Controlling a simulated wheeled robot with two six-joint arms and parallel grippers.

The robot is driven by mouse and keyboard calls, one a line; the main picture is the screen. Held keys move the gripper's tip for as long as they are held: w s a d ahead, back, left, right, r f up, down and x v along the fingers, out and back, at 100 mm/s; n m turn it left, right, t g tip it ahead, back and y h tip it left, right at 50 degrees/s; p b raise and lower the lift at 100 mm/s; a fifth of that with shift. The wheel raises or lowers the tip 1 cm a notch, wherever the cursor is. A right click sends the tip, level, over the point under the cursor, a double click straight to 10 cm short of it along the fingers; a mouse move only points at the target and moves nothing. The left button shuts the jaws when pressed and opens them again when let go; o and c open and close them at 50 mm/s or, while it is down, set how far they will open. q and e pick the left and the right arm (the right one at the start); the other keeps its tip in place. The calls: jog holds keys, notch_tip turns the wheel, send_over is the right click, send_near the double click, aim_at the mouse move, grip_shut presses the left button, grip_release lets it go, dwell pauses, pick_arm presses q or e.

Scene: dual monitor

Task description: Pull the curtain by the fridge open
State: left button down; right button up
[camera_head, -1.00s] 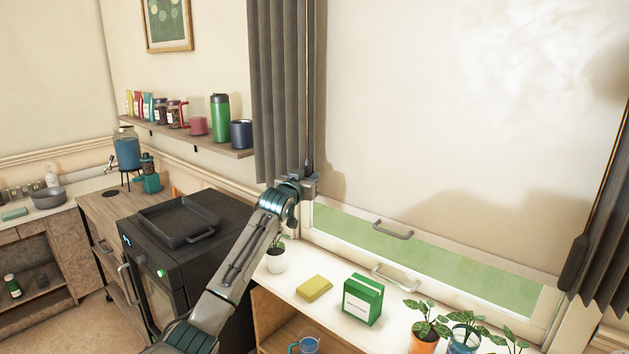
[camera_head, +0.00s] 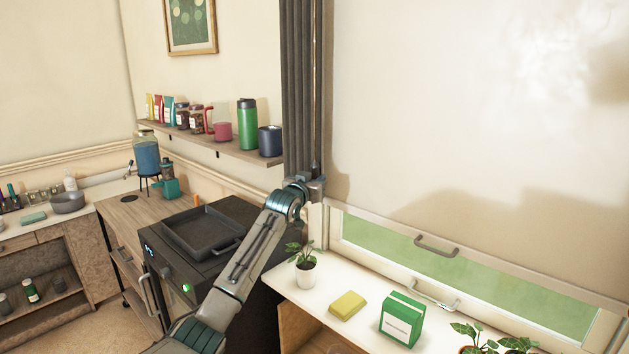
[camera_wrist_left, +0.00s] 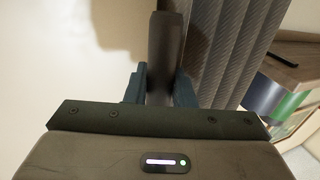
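The dark grey curtain (camera_head: 299,90) hangs at the left edge of the window, gathered into a narrow bunch of folds. It also shows in the left wrist view (camera_wrist_left: 225,45). My left gripper (camera_head: 313,182) is at the rod's lower end. In the left wrist view, the gripper's fingers (camera_wrist_left: 160,88) sit on both sides of the thick rod handle (camera_wrist_left: 168,45) and appear closed on it. My right gripper is out of view. No fridge can be clearly made out.
A wall shelf (camera_head: 215,146) with cups and jars is left of the curtain. Below my left arm stands a black oven (camera_head: 205,262) with a tray. The white sill (camera_head: 345,283) holds a potted plant (camera_head: 306,272), a yellow sponge (camera_head: 348,305) and a green box (camera_head: 402,320). A blind covers most of the window.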

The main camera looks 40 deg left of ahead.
pick_arm(q)
jog(key=c, duration=1.3)
grip_release()
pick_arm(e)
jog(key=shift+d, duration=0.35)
pick_arm(q)
jog(key=shift+o, duration=0.2)
jog(key=shift+s+d+f+b, duration=0.1)
jog(key=shift+s+f+b, duration=0.05)
jog(key=shift+s+b, duration=0.3)
jog(key=b+v, duration=0.3)
jog(key=v, duration=0.7)
jog(key=shift+b, duration=0.35)
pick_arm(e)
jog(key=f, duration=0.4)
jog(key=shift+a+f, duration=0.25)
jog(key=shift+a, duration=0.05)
pick_arm(q)
jog(key=shift+w, duration=0.1)
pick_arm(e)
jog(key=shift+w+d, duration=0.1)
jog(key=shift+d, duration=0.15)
